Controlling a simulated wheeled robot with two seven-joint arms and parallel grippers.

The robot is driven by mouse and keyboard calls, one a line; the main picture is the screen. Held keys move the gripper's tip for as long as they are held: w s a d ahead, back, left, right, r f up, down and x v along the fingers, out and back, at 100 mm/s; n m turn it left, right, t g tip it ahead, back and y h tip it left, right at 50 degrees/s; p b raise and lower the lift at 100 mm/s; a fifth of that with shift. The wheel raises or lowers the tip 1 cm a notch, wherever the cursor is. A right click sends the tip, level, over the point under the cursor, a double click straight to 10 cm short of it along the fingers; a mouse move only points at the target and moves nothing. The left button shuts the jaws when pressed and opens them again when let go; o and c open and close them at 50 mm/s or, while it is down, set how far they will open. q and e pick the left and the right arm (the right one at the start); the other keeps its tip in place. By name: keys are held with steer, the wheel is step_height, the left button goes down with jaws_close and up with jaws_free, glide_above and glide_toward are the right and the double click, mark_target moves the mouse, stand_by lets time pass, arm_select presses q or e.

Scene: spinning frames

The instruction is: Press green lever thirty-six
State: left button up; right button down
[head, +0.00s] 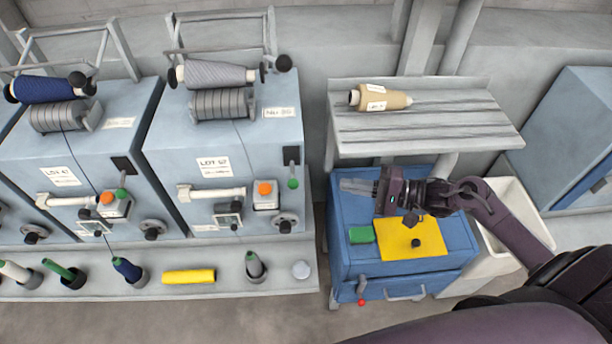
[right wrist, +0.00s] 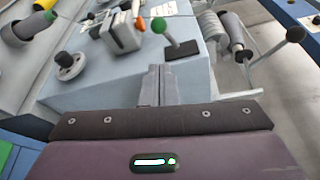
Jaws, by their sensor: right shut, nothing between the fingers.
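The right-hand blue winding machine (head: 225,150) has a small tag (head: 279,112) that seems to read No 36. Its green lever knob (head: 293,184) hangs below a black plate on the machine's right front. In the right wrist view the green knob (right wrist: 158,25) stands by its black plate (right wrist: 183,50), ahead of the fingers. My right gripper (head: 345,186) is shut and empty, to the right of the lever and apart from it, over the blue cabinet. It also shows in the right wrist view (right wrist: 157,75). My left gripper is out of view.
An orange button box (head: 265,195) and a handwheel (head: 285,222) sit left of and below the lever. Another machine (head: 75,160) with a green knob (head: 122,193) stands left. A blue cabinet (head: 345,270) and a shelf (head: 450,130) with a tan cone are right. A gap separates machine and cabinet.

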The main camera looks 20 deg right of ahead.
mark_target(293, 184)
steer(key=p+x, duration=0.1)
steer(key=x, duration=0.9)
steer(key=shift+w+p, duration=0.1)
steer(key=shift+p, duration=0.3)
